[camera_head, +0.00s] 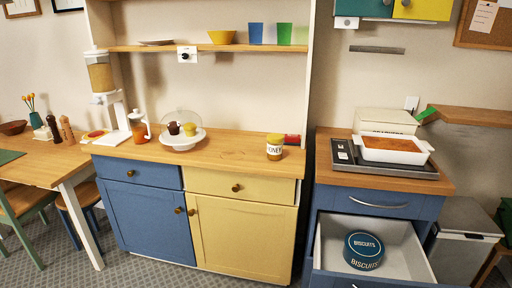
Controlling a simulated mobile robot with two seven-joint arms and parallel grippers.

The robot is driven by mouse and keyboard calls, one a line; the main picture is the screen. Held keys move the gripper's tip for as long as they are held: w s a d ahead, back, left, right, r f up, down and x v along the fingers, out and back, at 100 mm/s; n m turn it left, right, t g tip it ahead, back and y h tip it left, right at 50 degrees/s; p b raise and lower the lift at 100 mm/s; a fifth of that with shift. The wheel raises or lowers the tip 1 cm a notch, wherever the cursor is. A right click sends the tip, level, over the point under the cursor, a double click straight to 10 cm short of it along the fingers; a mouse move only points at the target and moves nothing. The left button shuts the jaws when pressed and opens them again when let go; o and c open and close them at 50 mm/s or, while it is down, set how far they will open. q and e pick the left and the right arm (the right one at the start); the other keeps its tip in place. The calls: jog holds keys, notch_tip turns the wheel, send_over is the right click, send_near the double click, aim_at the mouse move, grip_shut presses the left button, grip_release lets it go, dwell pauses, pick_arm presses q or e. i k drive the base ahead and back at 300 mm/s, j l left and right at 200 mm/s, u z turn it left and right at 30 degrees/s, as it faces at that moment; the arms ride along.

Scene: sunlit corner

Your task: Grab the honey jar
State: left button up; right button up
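The honey jar (274,148) stands upright near the right end of the wooden counter (232,152). It is amber with a yellow lid and a pale label reading "HONEY". Nothing touches it from the front, and its label faces me. Neither of my grippers shows in the head view.
A red item (292,140) lies behind the jar. A glass-domed cake stand (183,139), an amber jug (139,127) and a dispenser (106,95) stand to its left. At right, a drawer (403,246) hangs open with a biscuit tin (363,250) inside. A white dish (393,149) sits above.

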aim_at(274, 150)
jog(key=z, duration=0.65)
jog(key=i+j+z, duration=0.15)
jog(key=z, duration=0.15)
jog(key=i+j+z, duration=0.15)
jog(key=j+z, duration=0.15)
jog(key=i+j+z, duration=0.1)
jog(key=j+z, duration=0.25)
jog(key=i+j+z, duration=0.15)
jog(key=j, duration=0.4)
jog(key=j+z, duration=0.1)
jog(key=j, duration=0.45)
